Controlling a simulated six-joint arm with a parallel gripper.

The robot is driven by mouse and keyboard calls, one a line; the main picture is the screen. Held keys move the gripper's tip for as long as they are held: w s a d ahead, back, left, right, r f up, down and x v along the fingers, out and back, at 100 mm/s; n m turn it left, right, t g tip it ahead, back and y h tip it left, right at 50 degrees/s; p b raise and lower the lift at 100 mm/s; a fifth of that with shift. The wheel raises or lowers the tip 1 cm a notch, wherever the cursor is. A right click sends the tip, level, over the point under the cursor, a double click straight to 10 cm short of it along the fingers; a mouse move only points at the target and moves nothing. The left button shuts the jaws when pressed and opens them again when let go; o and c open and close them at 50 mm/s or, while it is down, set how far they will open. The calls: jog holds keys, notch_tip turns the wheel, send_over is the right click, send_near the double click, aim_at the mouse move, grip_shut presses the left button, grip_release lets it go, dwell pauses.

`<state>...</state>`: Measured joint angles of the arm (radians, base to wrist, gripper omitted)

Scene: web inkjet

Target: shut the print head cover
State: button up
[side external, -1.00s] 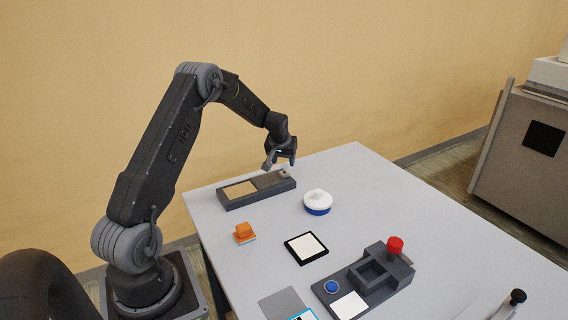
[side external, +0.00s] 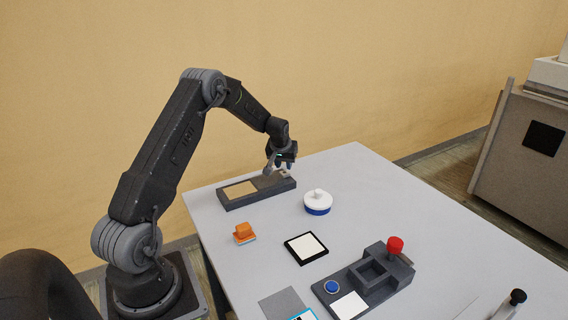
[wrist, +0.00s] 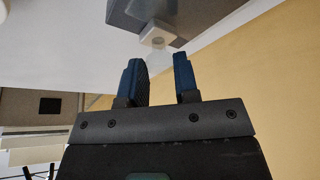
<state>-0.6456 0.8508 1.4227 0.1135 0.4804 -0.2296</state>
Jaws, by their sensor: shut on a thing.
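The long dark grey print unit (side external: 232,203) lies at the far left of the table. Its left part shows a beige bed (side external: 241,190). The print head cover (side external: 264,182), a flat grey plate, lies over the right part, leaving the beige bed uncovered. My gripper (side external: 278,169) is over the unit's right end, fingers pointing down, shut on the cover's small pale knob. In the side view the fingers mostly hide the knob. In the wrist view the pale knob (wrist: 157,35) shows at the blue fingertips (wrist: 158,72); the exact contact is unclear.
A white and blue round stamp (side external: 318,203) stands right of the unit. An orange block (side external: 244,231), a black-framed white pad (side external: 306,247) and a dark fixture with a red knob (side external: 395,245) are nearer. The table between them is clear.

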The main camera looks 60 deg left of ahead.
grip_shut()
send_over(257, 180)
jog(key=s+d, duration=0.2)
jog(key=shift+w+a, duration=0.25)
jog(key=shift+o, duration=2.2)
grip_release()
jog(key=shift+s, duration=0.1)
jog(key=o, duration=0.4)
jog(key=shift+r, duration=0.1)
jog(key=v, duration=1.3)
jog(key=shift+d+r, duration=0.15)
jog(key=shift+r, duration=0.15)
